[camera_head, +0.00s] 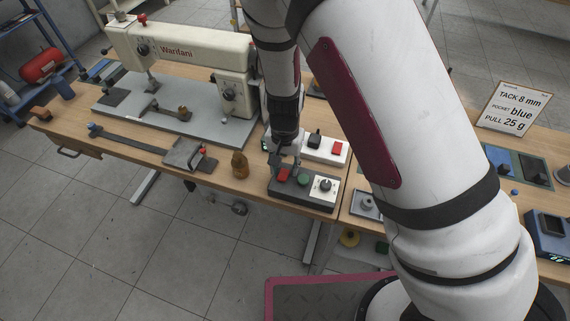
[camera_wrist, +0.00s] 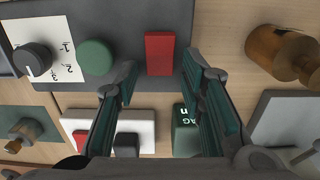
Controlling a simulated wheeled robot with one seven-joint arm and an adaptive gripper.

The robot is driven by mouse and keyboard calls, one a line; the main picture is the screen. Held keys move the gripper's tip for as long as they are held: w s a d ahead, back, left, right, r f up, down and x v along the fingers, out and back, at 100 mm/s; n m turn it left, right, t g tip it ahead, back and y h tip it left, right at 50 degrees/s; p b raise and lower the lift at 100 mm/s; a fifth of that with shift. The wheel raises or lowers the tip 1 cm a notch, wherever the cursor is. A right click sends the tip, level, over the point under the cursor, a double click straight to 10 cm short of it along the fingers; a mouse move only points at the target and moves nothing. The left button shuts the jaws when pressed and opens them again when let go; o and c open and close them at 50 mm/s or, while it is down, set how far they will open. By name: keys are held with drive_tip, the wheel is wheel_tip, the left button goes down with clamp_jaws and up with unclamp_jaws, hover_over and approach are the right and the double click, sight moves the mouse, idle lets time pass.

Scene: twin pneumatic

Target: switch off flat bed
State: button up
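A dark grey control box (camera_head: 318,199) lies at the table's front edge, with a red rectangular button (camera_head: 283,174), a round green button (camera_head: 303,180) and a dial on a white plate (camera_head: 325,185). My gripper (camera_head: 284,160) points down just over the red-button end. In the wrist view, the red button (camera_wrist: 160,53) shows between and beyond my two spread, empty fingers (camera_wrist: 160,78); the green button (camera_wrist: 95,57) is left of them. I cannot tell whether a fingertip touches the box. A sewing machine marked Warifani (camera_head: 180,50) stands on a grey bed plate (camera_head: 165,112).
Behind the control box is a white box (camera_head: 322,147) with a black and a red switch. A brown knob-shaped piece (camera_head: 240,164) stands left of the control box. A metal clamp plate (camera_head: 190,155) lies farther left. A sign (camera_head: 514,108) stands at right.

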clamp_jaws()
drive_tip(key=t+p, duration=0.1)
drive_tip(key=s+t+p, duration=0.1)
drive_tip(key=p, duration=0.1)
drive_tip(key=shift+a+r+h, duration=0.1)
drive_tip(key=shift+r+h, duration=0.15)
drive_tip(key=shift+h, duration=0.15)
drive_tip(key=shift+s+t+p, duration=0.15)
drive_tip(key=shift+t+p, duration=0.55)
drive_tip(key=shift+t+h, duration=0.3)
drive_tip(key=shift+o, duration=1.9)
unclamp_jaws()
drive_tip(key=shift+a, duration=0.1)
